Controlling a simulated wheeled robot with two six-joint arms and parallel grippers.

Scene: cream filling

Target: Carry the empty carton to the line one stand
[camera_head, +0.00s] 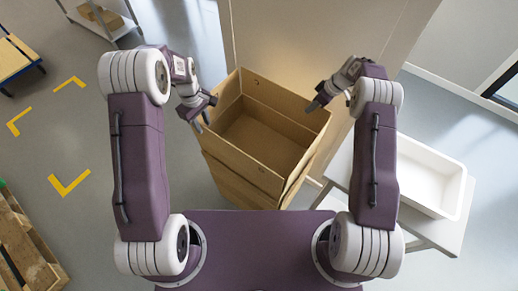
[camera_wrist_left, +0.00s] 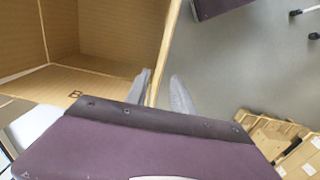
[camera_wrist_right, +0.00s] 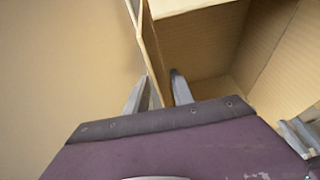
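The empty brown carton (camera_head: 255,160) is open at the top, in the middle of the head view; its inside looks bare. It sits on top of more brown cardboard (camera_head: 232,184), apparently a stack. My left gripper (camera_head: 200,118) is at its left wall. In the left wrist view my fingers (camera_wrist_left: 160,95) are apart, one on each side of the carton wall (camera_wrist_left: 165,50). My right gripper (camera_head: 316,106) is at the right wall. In the right wrist view its fingers (camera_wrist_right: 158,92) are apart, with the wall (camera_wrist_right: 150,50) between them. The line one stand cannot be identified for certain.
A white table (camera_head: 440,235) with a white tray (camera_head: 430,170) stands close on the right. A tan panel (camera_head: 290,40) is behind the carton. Yellow floor corner marks (camera_head: 70,184), a wooden pallet (camera_head: 22,240), a blue-edged stand (camera_head: 14,60) and a shelf cart (camera_head: 118,28) are left.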

